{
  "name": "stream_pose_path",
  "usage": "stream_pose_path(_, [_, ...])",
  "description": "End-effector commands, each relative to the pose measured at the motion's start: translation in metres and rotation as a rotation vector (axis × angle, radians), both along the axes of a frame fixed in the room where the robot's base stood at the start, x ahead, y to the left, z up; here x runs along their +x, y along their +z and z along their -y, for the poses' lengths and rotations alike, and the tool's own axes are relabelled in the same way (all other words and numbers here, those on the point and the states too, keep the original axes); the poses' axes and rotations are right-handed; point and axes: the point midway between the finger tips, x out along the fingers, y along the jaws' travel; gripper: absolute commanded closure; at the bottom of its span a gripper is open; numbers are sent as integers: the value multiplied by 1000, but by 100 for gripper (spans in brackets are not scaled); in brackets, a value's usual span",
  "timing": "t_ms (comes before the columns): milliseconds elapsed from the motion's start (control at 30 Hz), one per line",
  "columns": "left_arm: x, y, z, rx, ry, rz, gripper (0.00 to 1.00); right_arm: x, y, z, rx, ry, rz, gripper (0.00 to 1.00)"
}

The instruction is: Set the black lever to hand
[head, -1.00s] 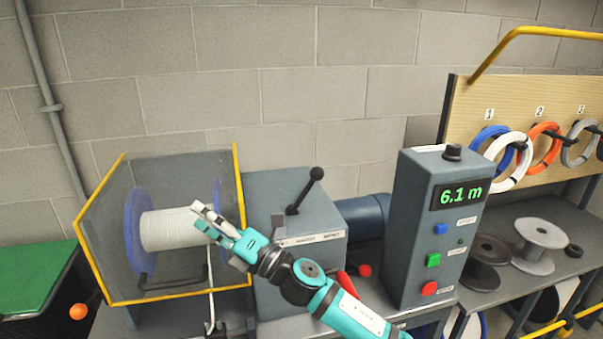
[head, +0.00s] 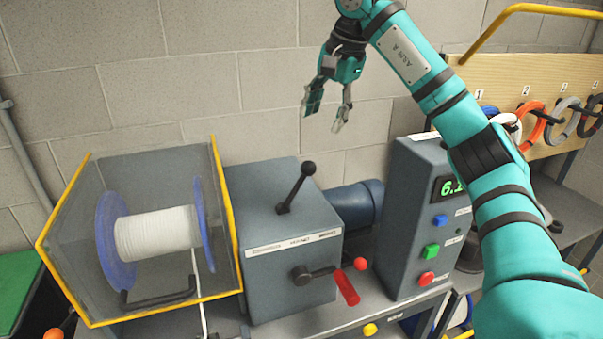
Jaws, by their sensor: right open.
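The black lever (head: 297,188) has a round knob and rises from the top of the grey drive box (head: 258,200), leaning to the right. A white label strip (head: 294,241) runs along the box's front top edge; its words are too small to read surely. My right gripper (head: 325,112) is open and empty, pointing down, above and a little right of the lever, clear of it. My left gripper is out of view.
A guarded spool of white cable (head: 157,233) stands left of the box. A control cabinet (head: 408,215) with a green display stands right, partly behind my arm.

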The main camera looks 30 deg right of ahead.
Motion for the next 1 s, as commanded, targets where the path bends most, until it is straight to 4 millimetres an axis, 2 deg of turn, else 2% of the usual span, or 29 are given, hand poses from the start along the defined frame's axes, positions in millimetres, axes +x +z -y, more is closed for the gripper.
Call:
stream_pose_path(167, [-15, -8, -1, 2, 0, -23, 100, 8, -31, -4, 3, 3, -6, 46])
stream_pose_path(267, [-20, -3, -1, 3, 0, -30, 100, 13, -48, -5, 1, 2, -7, 46])
stream_pose_path(700, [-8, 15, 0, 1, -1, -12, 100, 39, -135, -14, 3, 3, -4, 46])
stream_pose_path(900, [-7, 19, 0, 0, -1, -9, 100, 46, -157, -16, 4, 2, -2, 46])
stream_pose_path(1000, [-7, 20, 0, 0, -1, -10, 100, 48, -161, -16, 3, 2, -1, 46])
